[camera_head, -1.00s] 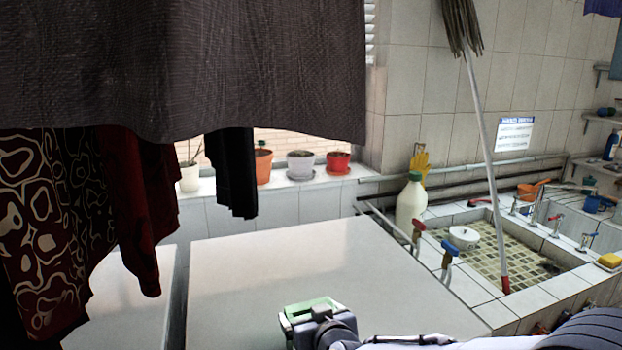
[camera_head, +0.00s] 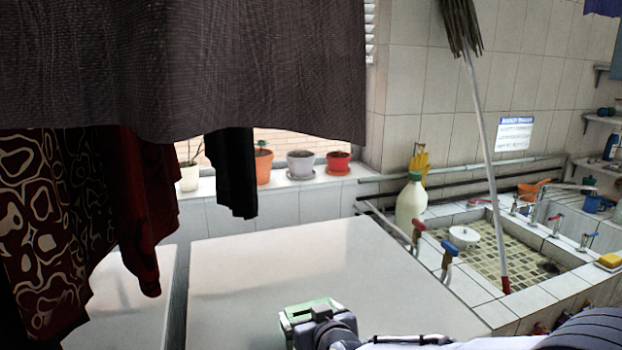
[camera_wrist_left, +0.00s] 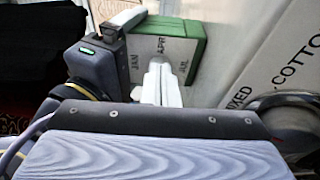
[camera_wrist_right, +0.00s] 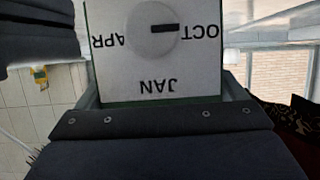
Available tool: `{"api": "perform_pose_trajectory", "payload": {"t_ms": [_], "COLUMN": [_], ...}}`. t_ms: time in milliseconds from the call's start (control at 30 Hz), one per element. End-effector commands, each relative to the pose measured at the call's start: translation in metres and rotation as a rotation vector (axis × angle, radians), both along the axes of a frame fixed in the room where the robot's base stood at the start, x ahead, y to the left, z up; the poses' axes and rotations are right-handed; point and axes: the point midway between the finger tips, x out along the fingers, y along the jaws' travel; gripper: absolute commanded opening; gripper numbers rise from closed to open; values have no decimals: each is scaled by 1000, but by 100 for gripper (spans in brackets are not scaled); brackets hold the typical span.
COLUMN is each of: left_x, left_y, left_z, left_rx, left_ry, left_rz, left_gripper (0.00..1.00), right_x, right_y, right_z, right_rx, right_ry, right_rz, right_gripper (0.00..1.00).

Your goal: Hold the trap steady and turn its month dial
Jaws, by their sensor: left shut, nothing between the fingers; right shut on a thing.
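The trap is a small white box with green sides (camera_wrist_left: 185,42). Its face carries JAN, APR and JUL in the left wrist view. My right gripper (camera_head: 322,322) is shut on the trap, which shows low in the head view (camera_head: 300,312). In the right wrist view a grey round dial (camera_wrist_right: 150,30) sits on the face, its black mark pointing toward OCT. My left gripper (camera_wrist_left: 160,76) is shut and empty in front of the face, hiding the dial in its own view. I cannot tell whether it touches the dial.
A clear pale worktop (camera_head: 270,262) lies beyond the trap. Dark clothes (camera_head: 180,70) hang at the upper left. A white bottle (camera_head: 410,205), taps and a tiled sink (camera_head: 485,305) with a leaning mop (camera_head: 484,130) are to the right. Flower pots (camera_head: 300,164) line the sill.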

Motion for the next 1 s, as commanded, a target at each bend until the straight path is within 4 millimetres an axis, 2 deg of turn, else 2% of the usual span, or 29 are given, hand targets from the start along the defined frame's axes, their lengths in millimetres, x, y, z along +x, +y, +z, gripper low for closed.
{"api": "perform_pose_trajectory", "payload": {"t_ms": [233, 633, 667, 700, 1000], "left_x": [-24, -27, -27, -27, -26], "left_y": [-9, -10, -10, -10, -10], "left_z": [0, 0, 0, 0, 0], "left_rx": [-1, -1, -1, -1, -1], "left_ry": [0, -1, -1, -1, -1], "left_rz": [-2, -1, -1, -1, -1], "left_gripper": [0, 0, 0, 0, 0], "right_x": [0, 0, 0, 0, -4], "right_y": [0, 0, 0, 0, -1], "right_z": [0, 0, 0, 0, 2], "right_rx": [0, 0, 0, 0, 0], "right_ry": [-1, -1, -1, -1, -2], "right_rz": [0, 0, 0, 0, 1], "right_gripper": [65, 65, 95, 100, 100]}}
